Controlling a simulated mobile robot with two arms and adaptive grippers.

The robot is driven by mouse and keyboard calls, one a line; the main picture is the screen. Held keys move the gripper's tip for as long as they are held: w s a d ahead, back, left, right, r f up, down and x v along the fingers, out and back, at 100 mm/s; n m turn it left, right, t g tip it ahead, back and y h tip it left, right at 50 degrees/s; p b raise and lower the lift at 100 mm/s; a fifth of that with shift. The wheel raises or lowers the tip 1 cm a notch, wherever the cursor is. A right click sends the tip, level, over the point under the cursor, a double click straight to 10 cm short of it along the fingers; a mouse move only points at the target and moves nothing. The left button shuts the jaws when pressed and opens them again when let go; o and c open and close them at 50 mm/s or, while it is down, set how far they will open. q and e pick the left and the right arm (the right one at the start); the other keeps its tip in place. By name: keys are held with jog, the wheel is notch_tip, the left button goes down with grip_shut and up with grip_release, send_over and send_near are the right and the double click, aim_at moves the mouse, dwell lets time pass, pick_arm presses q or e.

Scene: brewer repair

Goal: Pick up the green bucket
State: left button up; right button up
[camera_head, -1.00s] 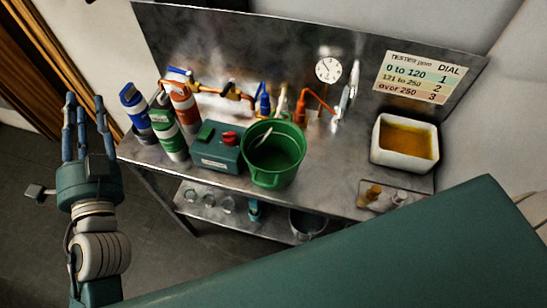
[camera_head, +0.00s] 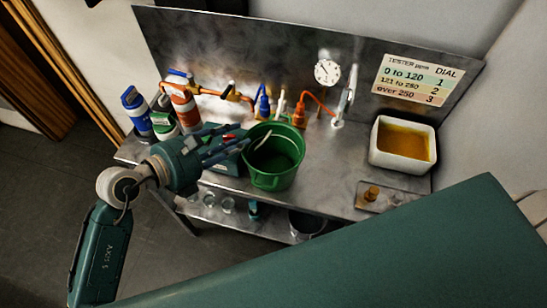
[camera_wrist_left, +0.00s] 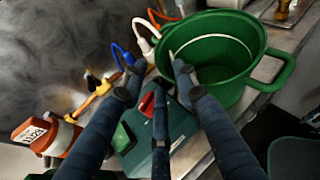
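The green bucket (camera_head: 270,176) stands upright on the metal bench, with a pale handle inside its open top. It also shows in the left wrist view (camera_wrist_left: 218,48) at the upper right, with a green loop on its side. My left gripper (camera_head: 228,143) is just left of the bucket, over a teal box, with its fingers pointing toward the rim. In the left wrist view its three fingers (camera_wrist_left: 158,84) are spread and hold nothing. One fingertip appears close to the near rim; I cannot tell whether it touches. My right gripper is out of view.
The teal box (camera_wrist_left: 172,132) with red and green parts lies under my fingers. Several bottles (camera_head: 137,112) stand at the bench's left. Pipes and valves (camera_head: 262,103) run behind the bucket. A white basin (camera_head: 403,165) stands at the right. The bench between bucket and basin is mostly clear.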

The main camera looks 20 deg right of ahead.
aim_at(250, 133)
pick_arm(q)
jog(key=shift+w+d+f+p, duration=0.15)
jog(key=shift+w+d+p, duration=0.15)
jog(key=shift+d, duration=0.25)
jog(key=p+x, duration=0.1)
jog(key=x, duration=0.3)
jog(key=shift+w+d+f+p, duration=0.1)
jog(key=shift+d+f+p, duration=0.1)
jog(key=shift+f+p, duration=0.1)
jog(key=shift+a, duration=0.1)
